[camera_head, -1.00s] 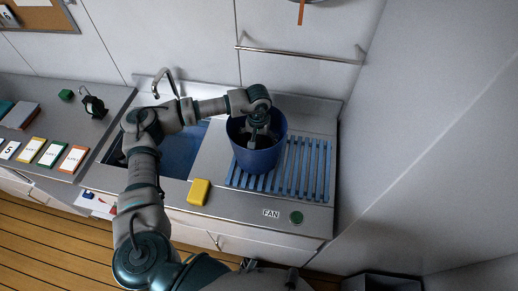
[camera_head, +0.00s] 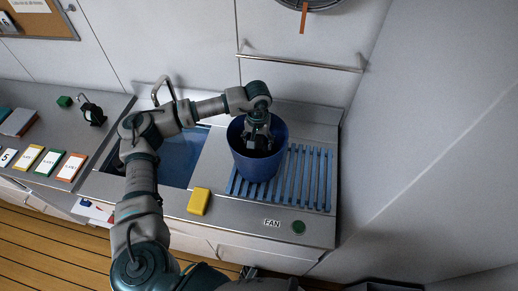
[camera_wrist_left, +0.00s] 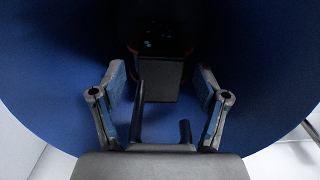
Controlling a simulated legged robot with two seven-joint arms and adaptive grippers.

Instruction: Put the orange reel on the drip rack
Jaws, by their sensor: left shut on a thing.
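The drip rack (camera_head: 313,180) is a blue slatted rack on the steel counter right of the sink. A blue bucket (camera_head: 257,166) stands upright over its left part. My left gripper (camera_head: 258,143) reaches down inside the bucket. In the left wrist view its fingers (camera_wrist_left: 160,100) stand on either side of a dark, boxy object (camera_wrist_left: 160,78), and it is shut on that. A faint reddish edge shows at the top of this object; the shade hides its true colour. I see no clearly orange reel. My right gripper is not in view.
The sink (camera_head: 178,160) with its tap lies left of the bucket. A yellow block (camera_head: 199,201) and a green button (camera_head: 298,227) marked FAN are near the front edge. A rail (camera_head: 300,62) runs along the back wall. The right part of the rack is bare.

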